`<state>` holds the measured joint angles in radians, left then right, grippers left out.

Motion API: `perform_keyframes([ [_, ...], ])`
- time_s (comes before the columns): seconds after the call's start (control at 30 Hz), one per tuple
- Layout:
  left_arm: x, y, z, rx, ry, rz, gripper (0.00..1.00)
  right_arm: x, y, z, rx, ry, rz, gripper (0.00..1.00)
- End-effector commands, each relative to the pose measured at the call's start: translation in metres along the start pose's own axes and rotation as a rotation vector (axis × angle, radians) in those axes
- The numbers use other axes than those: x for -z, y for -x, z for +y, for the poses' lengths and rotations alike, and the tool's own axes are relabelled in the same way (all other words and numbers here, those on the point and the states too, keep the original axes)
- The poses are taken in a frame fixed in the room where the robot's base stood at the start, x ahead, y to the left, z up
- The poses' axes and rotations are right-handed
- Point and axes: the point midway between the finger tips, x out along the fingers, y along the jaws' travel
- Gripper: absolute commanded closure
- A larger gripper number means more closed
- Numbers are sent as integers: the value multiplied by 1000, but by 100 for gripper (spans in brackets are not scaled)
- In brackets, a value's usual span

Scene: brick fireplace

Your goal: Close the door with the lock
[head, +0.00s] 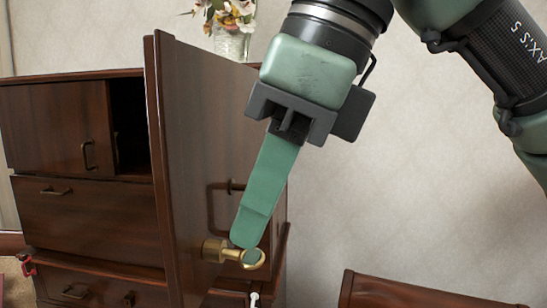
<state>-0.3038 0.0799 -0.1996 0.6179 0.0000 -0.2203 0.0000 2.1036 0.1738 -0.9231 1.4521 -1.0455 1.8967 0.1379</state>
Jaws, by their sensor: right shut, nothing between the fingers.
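The dark brown wooden door (195,120) stands open from the cabinet, seen at a steep angle in the head view. A brass lock or knob (212,251) sticks out to the right from its lower part, with a rounded ring-like end. A dark handle shape shows on the door face above it. My right gripper (247,247) comes down from above, shut and empty. Its green fingertips overlap the brass piece in the picture, partly hiding it; I cannot tell whether they touch. My left gripper is not in view.
The cabinet (70,210) behind has drawers, a closed left door and a dark open compartment (131,125). A glass vase of flowers (231,42) stands at the top. Another brown wooden piece (400,292) is at lower right. Pale wall fills the right side.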

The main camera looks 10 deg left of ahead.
Motion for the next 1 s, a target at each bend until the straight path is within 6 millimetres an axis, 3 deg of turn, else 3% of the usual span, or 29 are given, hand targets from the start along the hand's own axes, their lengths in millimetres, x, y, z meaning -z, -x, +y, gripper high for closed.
perform_keyframes([
  [0.1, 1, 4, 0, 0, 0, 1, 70, 0, -24, 0, -2, 1, 2, 100],
  [0.2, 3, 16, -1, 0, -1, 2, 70, -18, -26, 1, -2, 2, 1, 100],
  [0.4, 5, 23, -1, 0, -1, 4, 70, -35, -35, 1, -2, 1, 0, 100],
  [1.0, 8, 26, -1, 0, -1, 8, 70, -45, -40, 2, 5, -12, 1, 100],
])
